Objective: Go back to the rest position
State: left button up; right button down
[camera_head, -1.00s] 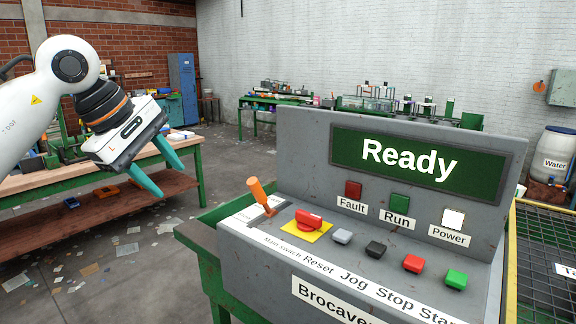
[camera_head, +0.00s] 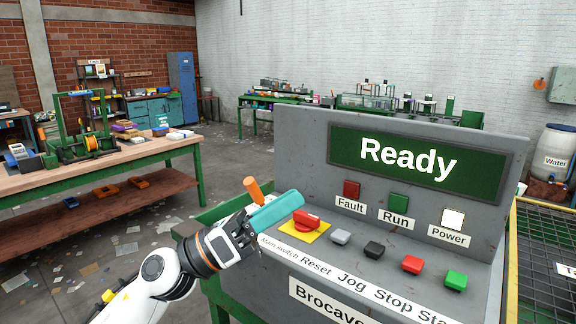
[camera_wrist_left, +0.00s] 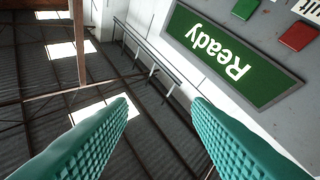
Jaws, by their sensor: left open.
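My left gripper (camera_head: 276,212) has teal fingers and sits low over the left end of the grey control panel (camera_head: 300,130), left of the red main switch (camera_head: 306,220) on its yellow plate. In the left wrist view its two fingers (camera_wrist_left: 160,125) are spread apart with nothing between them. The orange-handled lever (camera_head: 253,188) stands partly hidden behind the gripper. The panel's green screen (camera_head: 415,163) reads "Ready" and also shows in the left wrist view (camera_wrist_left: 228,55). My right gripper is out of view.
Grey, black, red and green buttons line the panel right of the switch. A wooden workbench (camera_head: 60,180) with a green frame stands at the left. A wire mesh (camera_head: 545,240) is at the right edge. Open floor lies between bench and panel.

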pick_arm(q)
jog(key=w+a+f+n+t+y, duration=0.2)
jog(key=a+f+n+t+y, duration=0.5)
jog(key=n, duration=0.7)
jog(key=w+a+f+n+t+y, duration=0.2)
jog(key=a+f+n+t+y, duration=0.25)
jog(key=n+t+y, duration=0.6)
jog(key=s+a+f+n+g+y, duration=0.3)
jog(key=f+n+g, duration=0.1)
jog(key=f+n, duration=0.4)
jog(key=s+a+f+n+g+y, duration=0.25)
jog(key=f+n+g, duration=0.25)
jog(key=f, duration=0.4)
jog(key=s+a+f+n+g, duration=0.1)
jog(key=s+f+n+g, duration=0.2)
jog(key=s+f+g, duration=0.6)
jog(key=s+a+f+n+g, duration=0.2)
jog(key=s+f+n, duration=0.35)
jog(key=s, duration=0.85)
notch_tip(320, 180, down, 26)
jog(key=m+g, duration=0.2)
jog(key=s+a+f+p, duration=0.1)
jog(key=s+a+f, duration=0.1)
jog(key=s+f, duration=1.4)
jog(key=shift+s+a+f+g, duration=0.2)
jog(key=shift+s+a+g, duration=0.15)
jog(key=shift+s, duration=0.2)
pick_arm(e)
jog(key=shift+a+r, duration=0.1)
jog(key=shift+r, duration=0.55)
